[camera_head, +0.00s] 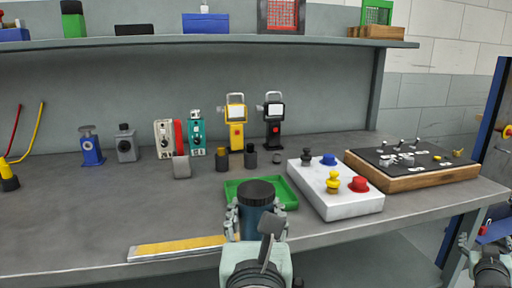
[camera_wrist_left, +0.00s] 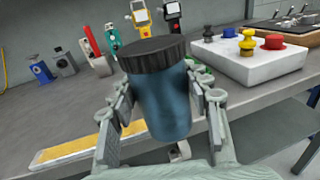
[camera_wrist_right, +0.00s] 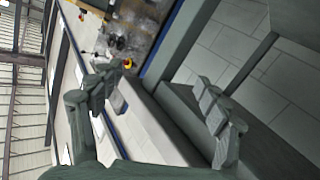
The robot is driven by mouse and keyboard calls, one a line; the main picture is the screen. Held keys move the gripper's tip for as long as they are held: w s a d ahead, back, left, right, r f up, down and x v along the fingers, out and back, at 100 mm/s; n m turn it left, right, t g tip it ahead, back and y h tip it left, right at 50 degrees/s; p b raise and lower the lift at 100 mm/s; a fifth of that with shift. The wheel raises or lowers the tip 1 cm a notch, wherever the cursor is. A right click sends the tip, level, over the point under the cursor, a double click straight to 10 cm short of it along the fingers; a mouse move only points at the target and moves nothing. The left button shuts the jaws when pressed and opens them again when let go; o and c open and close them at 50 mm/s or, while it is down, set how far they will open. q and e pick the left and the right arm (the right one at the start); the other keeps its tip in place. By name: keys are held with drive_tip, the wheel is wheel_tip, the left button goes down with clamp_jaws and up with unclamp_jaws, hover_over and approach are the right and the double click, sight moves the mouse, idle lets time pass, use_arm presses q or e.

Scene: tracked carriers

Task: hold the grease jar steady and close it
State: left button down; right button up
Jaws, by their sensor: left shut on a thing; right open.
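The grease jar (camera_head: 252,222) is a dark blue cylinder with a black ribbed lid (camera_head: 256,190) on its top. My left gripper (camera_head: 256,228) is shut around the jar's body and holds it upright at the bench's front edge, in front of the green tray. In the left wrist view the jar (camera_wrist_left: 165,105) sits between the two fingers, slightly tilted in the picture, with the lid (camera_wrist_left: 152,54) above them. Whether the lid is screwed tight cannot be told. My right gripper (camera_head: 477,262) is low at the far right, away from the jar; it is open and empty in the right wrist view (camera_wrist_right: 165,105).
A green tray (camera_head: 291,197) lies behind the jar. A white block with coloured knobs (camera_head: 345,204) and a wooden-edged black panel (camera_head: 420,181) stand to the right. A yellow strip (camera_head: 180,246) lies at the front edge.

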drive_tip(key=s+a+f+n+g+y, duration=0.25)
drive_tip(key=s+a+f, duration=0.25)
drive_tip(key=a+f, duration=0.65)
drive_tip(key=s+a+f+n+g+y, duration=0.2)
drive_tip(key=s+a+f+y, duration=0.2)
drive_tip(key=a+f, duration=0.8)
drive_tip(key=s+a+f+n+g+y, duration=0.1)
drive_tip(key=s+a+f+g, duration=0.1)
drive_tip(key=s+a+f, duration=0.3)
drive_tip(key=s+a+f+n+g+y, duration=0.1)
drive_tip(key=s+a+f, duration=0.4)
drive_tip(key=s+f, duration=0.7)
drive_tip(key=shift+s+g+y, duration=0.55)
drive_tip(key=shift+s+g, duration=0.8)
drive_tip(key=shift+s, duration=1.75)
drive_tip(key=shift+f, duration=0.15)
